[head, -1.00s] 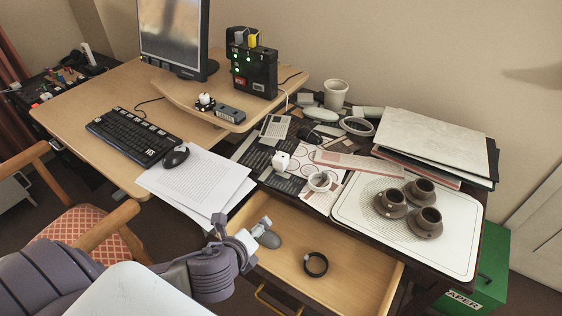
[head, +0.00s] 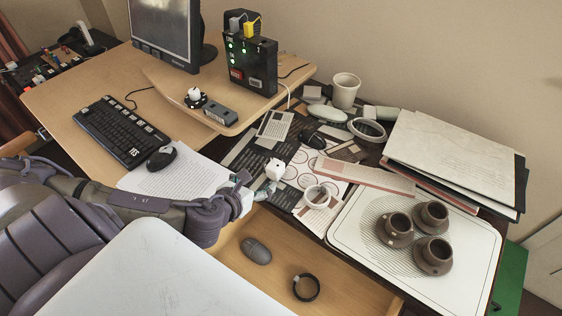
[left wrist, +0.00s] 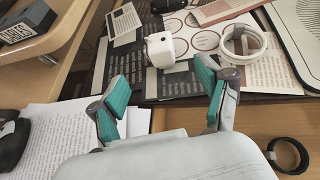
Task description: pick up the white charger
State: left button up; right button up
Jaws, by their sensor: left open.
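The white charger (head: 275,168), a small white cube, sits on the dark, paper-strewn desk section, behind the open drawer. In the left wrist view the charger (left wrist: 160,49) lies beyond the fingertips, roughly centred between them. My left gripper (head: 265,188) is close in front of the charger in the head view, partly hidden by its own wrist. In the left wrist view its two teal-padded fingers (left wrist: 162,85) are spread apart with nothing between them. My right gripper is in neither view.
A white ring-shaped roll (head: 318,196) lies right of the charger. A tray (head: 345,225) with brown cups stands further right. The open drawer (head: 232,236) holds a grey mouse (head: 256,250) and a black ring (head: 306,287). Stacked boards (head: 450,150) lie behind.

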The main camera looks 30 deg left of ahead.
aim_at(272, 173)
pick_arm(q)
jog(key=x, duration=0.6)
jog(key=shift+w+f, duration=0.25)
jog(key=shift+w, duration=0.05)
jog(key=shift+w+f+b, duration=0.3)
jog(key=shift+w, duration=0.15)
jog(key=x, duration=0.3)
jog(key=shift+w+f, duration=0.15)
jog(key=shift+f, duration=0.25)
jog(key=shift+w+f, duration=0.25)
jog(key=shift+w, duration=0.15)
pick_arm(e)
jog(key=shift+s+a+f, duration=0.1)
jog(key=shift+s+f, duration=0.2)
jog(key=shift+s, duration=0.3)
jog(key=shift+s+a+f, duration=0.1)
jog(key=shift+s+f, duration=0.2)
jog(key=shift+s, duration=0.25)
pick_arm(q)
jog(key=shift+c, duration=1.2)
jog(key=c, duration=1.1)
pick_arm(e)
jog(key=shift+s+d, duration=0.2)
pick_arm(q)
jog(key=shift+r, duration=0.1)
